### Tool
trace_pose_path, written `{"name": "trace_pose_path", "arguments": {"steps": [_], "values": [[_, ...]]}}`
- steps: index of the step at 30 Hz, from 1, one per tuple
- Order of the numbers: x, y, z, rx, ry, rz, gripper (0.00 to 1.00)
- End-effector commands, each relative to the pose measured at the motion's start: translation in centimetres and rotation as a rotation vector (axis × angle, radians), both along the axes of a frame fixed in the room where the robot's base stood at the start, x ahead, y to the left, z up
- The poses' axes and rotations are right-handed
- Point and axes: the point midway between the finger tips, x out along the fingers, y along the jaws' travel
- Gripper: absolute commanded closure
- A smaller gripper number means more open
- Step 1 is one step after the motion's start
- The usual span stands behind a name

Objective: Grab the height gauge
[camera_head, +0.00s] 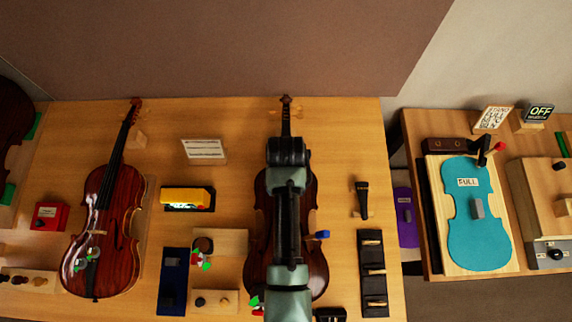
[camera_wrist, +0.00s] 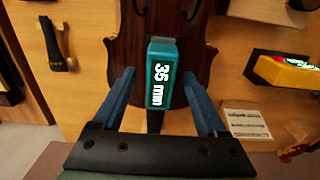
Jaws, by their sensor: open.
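The height gauge (camera_wrist: 161,78), as I take it, is a teal block with a lit "36 mm" display and a dark stem below, in the wrist view. It shows in front of a brown violin body (camera_wrist: 212,22); I cannot tell whether it touches it. My gripper (camera_wrist: 158,84) is open, with one blue finger on each side of the gauge. I see gaps between the fingers and the block, so it is not clamped. In the head view my arm covers the middle of that violin (camera_head: 313,262), and the gauge and fingertips are hidden.
Another violin (camera_head: 105,225) lies further left. A black fitting (camera_head: 362,199) is on the right.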

Motion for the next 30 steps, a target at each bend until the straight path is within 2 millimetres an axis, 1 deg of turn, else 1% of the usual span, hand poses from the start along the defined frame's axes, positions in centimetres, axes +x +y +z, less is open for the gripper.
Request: {"name": "trace_pose_path", "arguments": {"steps": [5, 6, 8, 9, 14, 18, 19, 27, 30], "values": [[-0.01, 0.00, -0.08, 0.000, 0.000, 0.000, 0.25], [-0.01, 0.00, -0.07, 0.000, 0.000, 0.000, 0.27], [-0.01, 0.00, -0.06, 0.000, 0.000, 0.000, 0.38], [-0.01, 0.00, -0.06, 0.000, 0.000, 0.000, 0.45], [-0.01, 0.00, -0.04, 0.000, 0.000, 0.000, 0.74], [0.00, 0.00, -0.03, 0.000, 0.000, 0.000, 0.99], [0.00, 0.00, -0.03, 0.000, 0.000, 0.000, 1.00], [0.02, 0.00, 0.02, 0.000, -0.001, 0.000, 1.00], [0.07, 0.00, 0.38, 0.000, -0.002, 0.000, 1.00]]}}
